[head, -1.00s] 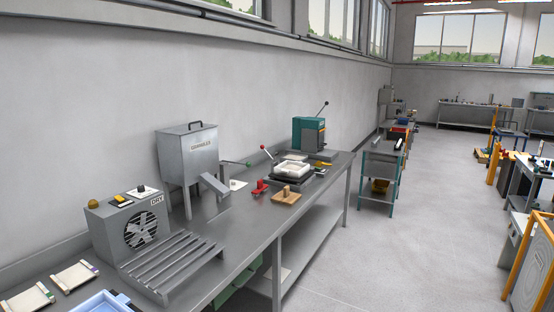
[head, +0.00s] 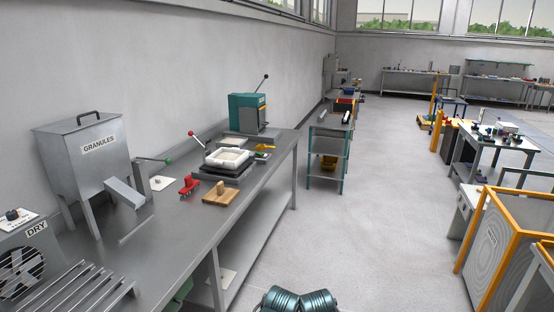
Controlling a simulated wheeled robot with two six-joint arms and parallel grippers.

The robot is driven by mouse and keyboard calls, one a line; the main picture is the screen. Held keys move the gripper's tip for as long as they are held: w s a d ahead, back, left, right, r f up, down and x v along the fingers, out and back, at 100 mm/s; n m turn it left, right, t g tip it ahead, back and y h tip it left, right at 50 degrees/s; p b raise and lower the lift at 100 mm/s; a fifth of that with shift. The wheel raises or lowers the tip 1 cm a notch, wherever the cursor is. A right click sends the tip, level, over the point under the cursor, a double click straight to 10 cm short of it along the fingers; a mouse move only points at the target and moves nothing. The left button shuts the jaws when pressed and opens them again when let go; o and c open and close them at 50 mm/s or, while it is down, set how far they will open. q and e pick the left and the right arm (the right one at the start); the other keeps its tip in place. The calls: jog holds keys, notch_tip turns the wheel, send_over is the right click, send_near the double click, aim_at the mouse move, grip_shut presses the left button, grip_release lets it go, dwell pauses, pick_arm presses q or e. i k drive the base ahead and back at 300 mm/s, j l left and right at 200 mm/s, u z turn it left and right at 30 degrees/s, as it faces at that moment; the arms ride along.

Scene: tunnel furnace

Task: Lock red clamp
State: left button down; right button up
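The red clamp (head: 189,187) is on the steel workbench (head: 165,230), a small red piece in front of the dark press base. It is too small to tell whether it is open or locked. A red-knobbed lever (head: 197,139) rises behind it, beside a white square mold (head: 229,158) on a dark block. A wooden block with a peg (head: 221,194) lies just right of the clamp. Neither of my grippers shows in the head view.
A granules hopper (head: 86,155) with a green-knobbed lever and a dryer (head: 22,260) stand on the bench at left. A teal machine (head: 247,113) stands at its far end. Clear floor (head: 380,210) lies right of the bench, with an orange-framed unit (head: 500,245) at far right.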

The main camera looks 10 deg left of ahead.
aim_at(190, 133)
jog(key=i, duration=3.2)
jog(key=u, duration=0.35)
